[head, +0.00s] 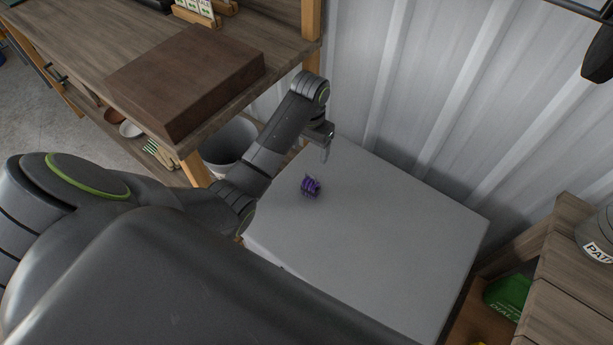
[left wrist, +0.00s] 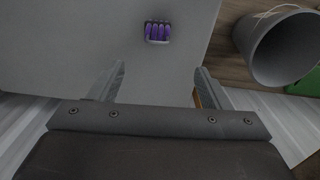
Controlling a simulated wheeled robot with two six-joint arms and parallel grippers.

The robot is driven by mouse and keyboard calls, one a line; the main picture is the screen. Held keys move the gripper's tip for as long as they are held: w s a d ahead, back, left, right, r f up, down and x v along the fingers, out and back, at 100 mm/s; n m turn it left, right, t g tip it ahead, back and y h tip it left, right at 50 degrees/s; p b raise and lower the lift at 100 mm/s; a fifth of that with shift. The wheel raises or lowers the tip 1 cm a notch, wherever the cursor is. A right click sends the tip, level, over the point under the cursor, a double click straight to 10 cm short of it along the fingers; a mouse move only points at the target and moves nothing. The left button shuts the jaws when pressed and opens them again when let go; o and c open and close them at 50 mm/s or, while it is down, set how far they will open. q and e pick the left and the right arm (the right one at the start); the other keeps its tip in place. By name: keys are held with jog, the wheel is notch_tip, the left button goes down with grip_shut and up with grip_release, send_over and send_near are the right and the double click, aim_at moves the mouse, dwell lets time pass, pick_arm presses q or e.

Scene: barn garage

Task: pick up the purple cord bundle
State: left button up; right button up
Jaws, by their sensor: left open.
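The purple cord bundle (head: 311,186) lies on the grey tabletop (head: 380,240), near its left side in the head view. It is small, with a dark band around it. In the left wrist view the bundle (left wrist: 158,32) lies beyond the fingertips, roughly centred between them and apart from both. My left gripper (head: 326,150) is above the far left part of the grey table, a little behind the bundle. In the left wrist view its two fingers (left wrist: 158,78) are spread, with nothing between them. My right gripper is not in view.
A wooden bench (head: 70,35) with a thick brown block (head: 185,75) stands at the left. A grey bucket (head: 228,142) is below it, left of the grey table. A corrugated wall (head: 430,90) rises behind. A wooden shelf unit (head: 570,270) stands at the right. The grey tabletop is otherwise clear.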

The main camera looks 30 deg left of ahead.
pick_arm(q)
jog(key=f, duration=0.5)
jog(key=shift+s+d+f, duration=0.25)
jog(key=shift+s+f, duration=0.05)
jog(key=b, duration=0.1)
send_over(310, 180)
jog(key=f, duration=0.4)
jog(key=shift+s+f, duration=0.25)
jog(key=shift+f, duration=0.65)
jog(key=shift+w+f, duration=0.1)
jog(key=shift+f, duration=0.55)
notch_tip(310, 180, down, 4)
jog(key=shift+w+d+r+b, duration=0.1)
jog(key=shift+b, duration=0.4)
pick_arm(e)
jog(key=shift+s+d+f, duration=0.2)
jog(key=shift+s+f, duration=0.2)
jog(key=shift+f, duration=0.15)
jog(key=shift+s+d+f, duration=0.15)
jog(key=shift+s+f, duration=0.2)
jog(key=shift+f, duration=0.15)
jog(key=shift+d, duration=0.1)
pick_arm(q)
jog(key=shift+c, duration=0.8)
jog(key=c, duration=1)
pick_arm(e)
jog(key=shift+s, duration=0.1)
